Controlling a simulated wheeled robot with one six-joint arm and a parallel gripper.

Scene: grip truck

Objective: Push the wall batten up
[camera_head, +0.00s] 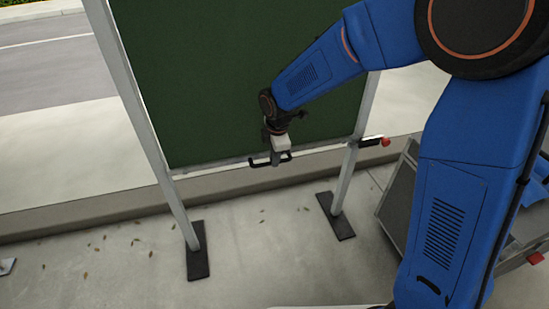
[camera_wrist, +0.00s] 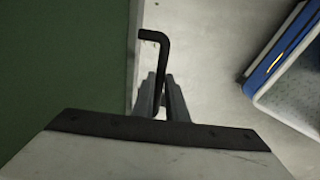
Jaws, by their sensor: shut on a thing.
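A large green panel (camera_head: 220,80) hangs between two pale upright posts. A thin pale batten (camera_head: 215,167) runs along its bottom edge, low between the posts. A black handle (camera_head: 259,163) sticks out near the middle of the batten. My gripper (camera_head: 279,157) is at this handle. In the wrist view, the fingers of my gripper (camera_wrist: 166,92) are closed around the black handle (camera_wrist: 157,38), whose bent end shows beyond them. The pale batten edge (camera_wrist: 136,50) and green panel (camera_wrist: 60,60) lie to the left there. The fingertips are partly hidden by the gripper body.
The left post (camera_head: 150,130) and right post (camera_head: 350,165) stand on dark flat feet. A small red-tipped part (camera_head: 385,142) sticks out at the right post. A grey cart-like frame (camera_head: 405,190) stands at the right. A low curb (camera_head: 90,212) runs behind; the paving in front is mostly clear.

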